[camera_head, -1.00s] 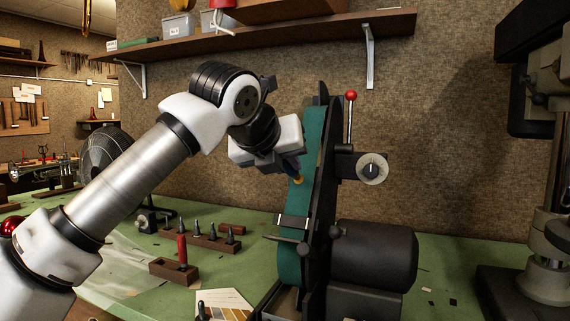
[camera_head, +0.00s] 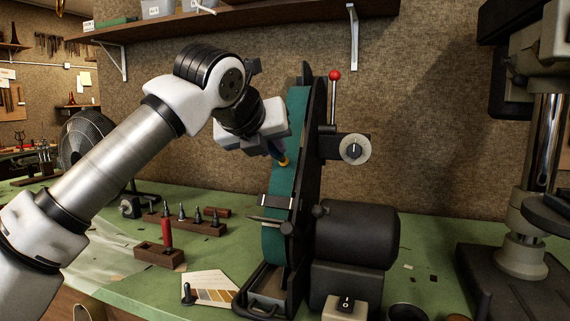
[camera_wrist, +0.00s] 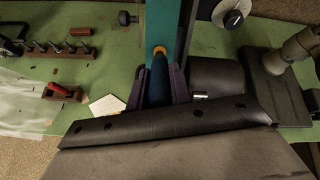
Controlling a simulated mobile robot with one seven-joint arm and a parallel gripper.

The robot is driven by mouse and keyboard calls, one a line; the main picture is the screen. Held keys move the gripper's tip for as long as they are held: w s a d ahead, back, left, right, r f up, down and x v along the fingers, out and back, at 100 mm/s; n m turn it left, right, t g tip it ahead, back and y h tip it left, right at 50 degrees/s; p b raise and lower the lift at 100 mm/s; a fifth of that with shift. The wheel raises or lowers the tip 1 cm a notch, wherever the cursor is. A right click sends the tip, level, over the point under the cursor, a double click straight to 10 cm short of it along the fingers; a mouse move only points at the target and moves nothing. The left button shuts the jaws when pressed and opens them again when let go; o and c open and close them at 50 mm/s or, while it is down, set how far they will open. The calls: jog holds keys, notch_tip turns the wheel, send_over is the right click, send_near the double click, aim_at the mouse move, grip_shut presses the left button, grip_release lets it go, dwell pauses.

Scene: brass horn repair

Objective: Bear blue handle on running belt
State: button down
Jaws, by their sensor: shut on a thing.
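My gripper (camera_head: 279,150) is shut on the blue handle (camera_wrist: 158,82), which shows between the two purple-grey fingers in the wrist view. A yellow end piece (camera_head: 285,161) sticks out past the fingers; it also shows in the wrist view (camera_wrist: 160,51). The teal belt (camera_head: 274,232) runs upright on the black belt grinder. The yellow end is at the belt's front face, above the small tool rest (camera_head: 277,201), and appears to touch it. Any contact mark is hidden. I cannot tell from the still pictures whether the belt is moving.
The grinder's motor (camera_head: 357,236), dial (camera_head: 354,149) and red-knobbed lever (camera_head: 335,76) sit right of the belt. A wooden block with a red-handled tool (camera_head: 160,255) and a colour card (camera_head: 210,288) lie left on the green bench. A shelf (camera_head: 250,22) hangs above.

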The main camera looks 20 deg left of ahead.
jog(key=shift+w+f, duration=0.2)
jog(key=shift+w, duration=0.2)
jog(key=shift+b, duration=0.6)
dwell(1.8)
